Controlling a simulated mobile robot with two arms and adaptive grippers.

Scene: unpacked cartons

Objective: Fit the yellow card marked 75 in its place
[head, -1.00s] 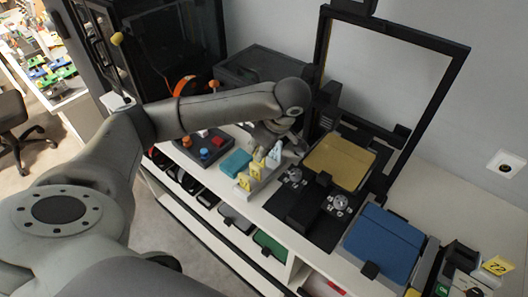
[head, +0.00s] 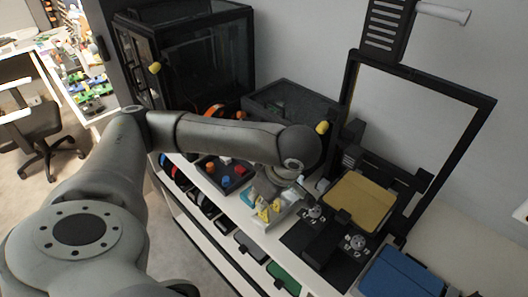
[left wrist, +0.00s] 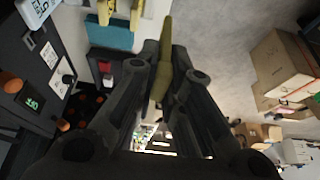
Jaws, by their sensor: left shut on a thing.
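My left gripper (head: 287,178) is shut on a thin yellow card (left wrist: 164,60). The left wrist view shows the card edge-on between the fingers, so its number is not readable. In the head view the gripper is partly hidden under my wrist, beside a pale rack (head: 284,215) on the bench. Yellow cards (head: 264,212) stand in the rack; their marks are too small to read there. Two yellow cards also show at the top of the left wrist view (left wrist: 105,12). The held card's place cannot be made out. My right gripper is out of view.
A printer with a tan plate (head: 358,200) and a tall black frame (head: 420,80) stands right of the gripper. A blue plate (head: 402,272) lies nearer. A dark tray with colored knobs (head: 225,175) sits left of the rack. Cartons (left wrist: 285,65) show in the wrist view.

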